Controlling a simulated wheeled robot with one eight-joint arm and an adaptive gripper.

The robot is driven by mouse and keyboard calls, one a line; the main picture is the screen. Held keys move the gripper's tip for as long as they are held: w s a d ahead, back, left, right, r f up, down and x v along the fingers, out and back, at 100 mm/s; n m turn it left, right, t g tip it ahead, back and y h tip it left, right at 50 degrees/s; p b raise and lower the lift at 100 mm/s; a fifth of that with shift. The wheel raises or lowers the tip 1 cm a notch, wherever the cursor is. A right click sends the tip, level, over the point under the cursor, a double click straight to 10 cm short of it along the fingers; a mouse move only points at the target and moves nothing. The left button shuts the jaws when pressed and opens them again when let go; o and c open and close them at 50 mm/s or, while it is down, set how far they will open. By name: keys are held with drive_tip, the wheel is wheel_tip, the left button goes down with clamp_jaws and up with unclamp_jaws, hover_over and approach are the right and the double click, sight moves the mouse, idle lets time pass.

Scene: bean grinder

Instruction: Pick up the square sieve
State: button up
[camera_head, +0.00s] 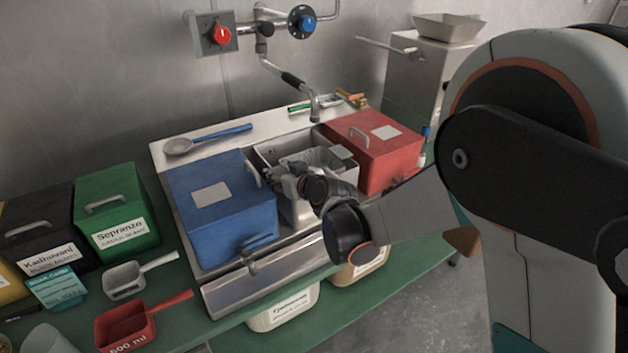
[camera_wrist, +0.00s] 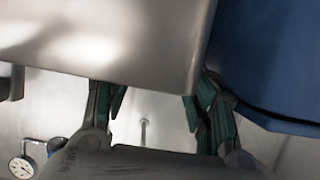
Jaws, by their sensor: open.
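A pale square container with a mesh-like inside, which looks like the square sieve (camera_head: 324,157), sits in the sink between a blue box and a red box in the head view. My gripper (camera_head: 290,178) is down at its near left side, and my wrist hides part of it. In the wrist view my gripper (camera_wrist: 158,100) is open, with green pads on both fingers. A smooth metal wall (camera_wrist: 95,40) fills the top of that view and covers the fingertips. I cannot tell whether it is the sieve or whether the fingers touch it.
The blue box (camera_head: 233,218) stands close at left of my gripper, and also shows at right in the wrist view (camera_wrist: 275,60). The red box (camera_head: 378,155) is at right. The faucet (camera_head: 290,80) hangs behind. A blue-handled spoon (camera_head: 205,139) lies on the back ledge.

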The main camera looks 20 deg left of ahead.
drive_tip(key=shift+w+a, duration=0.1)
drive_tip(key=c, duration=1.1)
